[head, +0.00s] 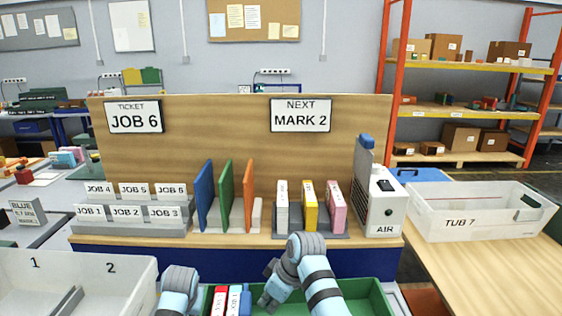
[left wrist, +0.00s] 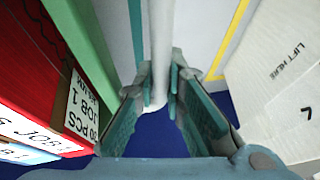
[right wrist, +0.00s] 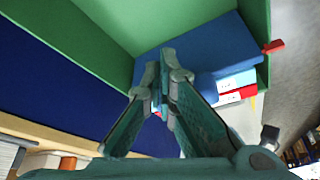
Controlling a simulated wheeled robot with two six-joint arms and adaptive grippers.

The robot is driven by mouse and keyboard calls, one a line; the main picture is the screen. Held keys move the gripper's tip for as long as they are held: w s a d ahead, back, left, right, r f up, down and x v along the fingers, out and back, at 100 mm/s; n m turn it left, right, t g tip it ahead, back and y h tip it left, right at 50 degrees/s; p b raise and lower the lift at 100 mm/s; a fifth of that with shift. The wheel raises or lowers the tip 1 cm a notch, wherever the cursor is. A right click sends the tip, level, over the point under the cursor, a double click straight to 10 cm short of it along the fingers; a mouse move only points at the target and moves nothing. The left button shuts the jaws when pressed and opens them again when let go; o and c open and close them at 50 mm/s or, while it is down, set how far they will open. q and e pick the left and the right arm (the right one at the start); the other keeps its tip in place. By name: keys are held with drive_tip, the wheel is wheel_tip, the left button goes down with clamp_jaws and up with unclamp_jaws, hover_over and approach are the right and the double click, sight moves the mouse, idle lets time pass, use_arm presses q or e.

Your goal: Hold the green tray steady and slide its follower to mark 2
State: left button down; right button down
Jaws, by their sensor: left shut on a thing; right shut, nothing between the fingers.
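The green tray (head: 370,295) stands at the bottom centre of the head view, partly cut off. Red and white packs (head: 220,300) stand at its left end, with a blue plate (head: 246,301), apparently the follower, at their right. In the right wrist view, the blue plate (right wrist: 212,55) has a red tab (right wrist: 273,47) beside it at the rim. My right gripper (right wrist: 165,62) is shut and empty, close to the plate; contact is unclear. My left gripper (left wrist: 160,88) is shut on a pale bar (left wrist: 160,40) beside the green tray's wall (left wrist: 85,50). Tray marks are hidden.
A white bin numbered 1 and 2 (head: 140,268) stands left of the tray. Behind are a board reading MARK 2 (head: 300,115), upright coloured panels (head: 226,195) and an AIR box (head: 383,205). Tub 7 (head: 480,222) stands at the right; the table before it is clear.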

wheel_tip(320, 180, up, 8)
idle(0.6)
use_arm(q)
drive_tip(key=c, duration=1.6)
unclamp_jaws()
